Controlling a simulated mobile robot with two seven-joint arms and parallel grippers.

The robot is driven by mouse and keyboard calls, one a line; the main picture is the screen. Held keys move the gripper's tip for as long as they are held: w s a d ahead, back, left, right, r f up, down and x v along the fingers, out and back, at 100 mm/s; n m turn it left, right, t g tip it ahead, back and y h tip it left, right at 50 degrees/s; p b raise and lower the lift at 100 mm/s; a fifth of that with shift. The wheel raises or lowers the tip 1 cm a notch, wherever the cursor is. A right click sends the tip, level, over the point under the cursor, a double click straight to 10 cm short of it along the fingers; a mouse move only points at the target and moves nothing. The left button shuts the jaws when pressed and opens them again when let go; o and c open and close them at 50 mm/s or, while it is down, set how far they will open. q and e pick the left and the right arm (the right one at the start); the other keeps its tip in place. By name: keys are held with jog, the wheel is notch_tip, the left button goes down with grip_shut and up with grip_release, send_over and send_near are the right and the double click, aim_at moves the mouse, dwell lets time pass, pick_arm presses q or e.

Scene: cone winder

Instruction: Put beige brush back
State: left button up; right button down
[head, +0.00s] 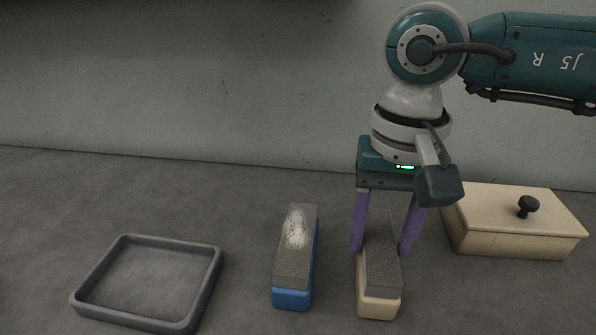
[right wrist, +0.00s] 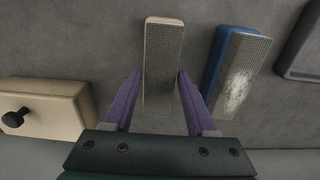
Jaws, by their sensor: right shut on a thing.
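The beige brush (head: 379,307) has a grey wire face turned up and lies lengthwise towards me, on the table or just above it; I cannot tell which. My right gripper (head: 385,250) points down with its two purple fingers on either side of the brush, shut on it. In the right wrist view the beige brush (right wrist: 163,60) sits between the fingertips (right wrist: 161,76), and its near part runs down towards the gripper's palm. My left gripper is not in view.
A blue brush (head: 291,298) with whitish fluff on its face lies just left of the beige one. A grey empty tray (head: 150,243) is at the left. A beige lidded box (head: 510,240) with a dark knob stands close at the right. A wall is behind.

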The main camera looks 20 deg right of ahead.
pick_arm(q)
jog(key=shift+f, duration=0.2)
pick_arm(e)
jog(key=shift+f, duration=0.15)
jog(key=shift+c, duration=1)
grip_release()
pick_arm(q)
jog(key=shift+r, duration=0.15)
